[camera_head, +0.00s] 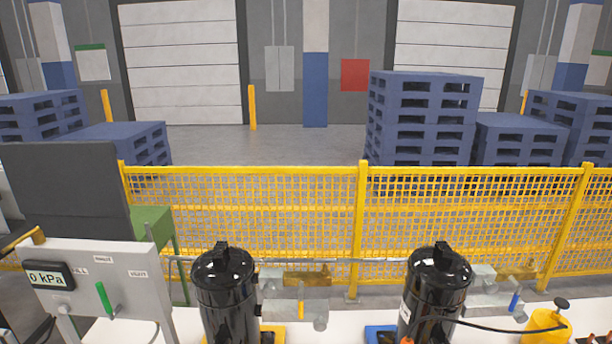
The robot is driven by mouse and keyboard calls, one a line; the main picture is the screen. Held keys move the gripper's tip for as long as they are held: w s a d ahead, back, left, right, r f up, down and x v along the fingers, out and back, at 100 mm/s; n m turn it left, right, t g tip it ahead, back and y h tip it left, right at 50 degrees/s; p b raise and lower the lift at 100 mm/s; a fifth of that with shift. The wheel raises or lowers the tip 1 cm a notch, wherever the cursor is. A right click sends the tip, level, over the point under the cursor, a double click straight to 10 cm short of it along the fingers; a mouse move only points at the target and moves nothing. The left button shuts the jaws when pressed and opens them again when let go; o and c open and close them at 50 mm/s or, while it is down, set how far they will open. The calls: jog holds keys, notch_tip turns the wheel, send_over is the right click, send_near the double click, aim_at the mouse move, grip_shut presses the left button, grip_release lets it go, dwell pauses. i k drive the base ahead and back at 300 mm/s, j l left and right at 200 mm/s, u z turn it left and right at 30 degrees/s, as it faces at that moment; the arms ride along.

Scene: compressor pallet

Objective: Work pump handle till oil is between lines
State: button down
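A yellow pump-like body (545,325) with a black knob (561,303) on top stands at the bottom right, partly cut off by the picture edge. A black hose (490,328) runs from it leftwards to the black compressor on the right (437,290). A second black compressor (225,295) stands left of the middle. The lower parts of both compressors are cut off. No oil level or level lines can be made out. My gripper is not in view.
A grey panel (135,268) with a display (48,276) reading 0 kPa and a green lever (104,300) stands at the left. Grey valve fittings sit beside each compressor. A yellow mesh fence (260,208) closes off the back, with blue pallets (420,120) beyond.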

aim_at(564, 304)
jog(key=z, duration=1.45)
